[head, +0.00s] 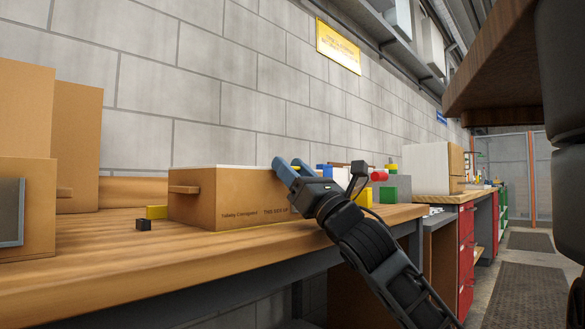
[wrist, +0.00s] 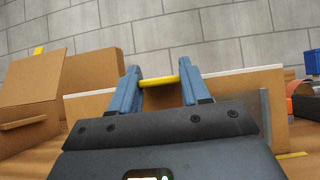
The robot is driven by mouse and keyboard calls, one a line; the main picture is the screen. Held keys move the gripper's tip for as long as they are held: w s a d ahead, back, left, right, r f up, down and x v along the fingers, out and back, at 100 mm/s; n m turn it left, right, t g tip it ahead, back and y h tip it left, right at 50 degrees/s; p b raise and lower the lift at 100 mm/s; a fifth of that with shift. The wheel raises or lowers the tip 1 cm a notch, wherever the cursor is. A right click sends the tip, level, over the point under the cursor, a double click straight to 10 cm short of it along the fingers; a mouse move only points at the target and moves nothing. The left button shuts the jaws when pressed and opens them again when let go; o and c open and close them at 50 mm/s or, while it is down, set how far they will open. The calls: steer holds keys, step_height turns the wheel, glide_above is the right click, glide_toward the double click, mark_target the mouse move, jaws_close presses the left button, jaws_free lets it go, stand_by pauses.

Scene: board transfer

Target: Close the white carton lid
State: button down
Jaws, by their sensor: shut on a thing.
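A brown carton (head: 225,200) with printed text stands on the wooden bench. A thin white strip (head: 205,166) runs along its top; from this low angle I cannot tell how far the lid is closed. In the wrist view the carton (wrist: 230,92) lies beyond my fingers, with a white top edge (wrist: 237,72). My gripper (head: 285,165) is at the carton's right end, near its top. In the wrist view my gripper (wrist: 158,88) has its blue fingers on either side of a yellow bar (wrist: 158,81) and is shut on it. What the bar is fixed to is hidden.
Brown cartons (head: 75,150) stand at the left of the bench. Coloured blocks (head: 388,194) stand behind my arm. A white-sided box (head: 426,168) stands on a farther bench.

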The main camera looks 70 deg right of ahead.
steer(key=shift+w+f, duration=0.15)
steer(key=shift+f, duration=0.1)
steer(key=c, duration=0.8)
jaws_free()
steer(key=shift+d, duration=0.1)
steer(key=shift+o, duration=1.4)
steer(key=shift+r, duration=0.1)
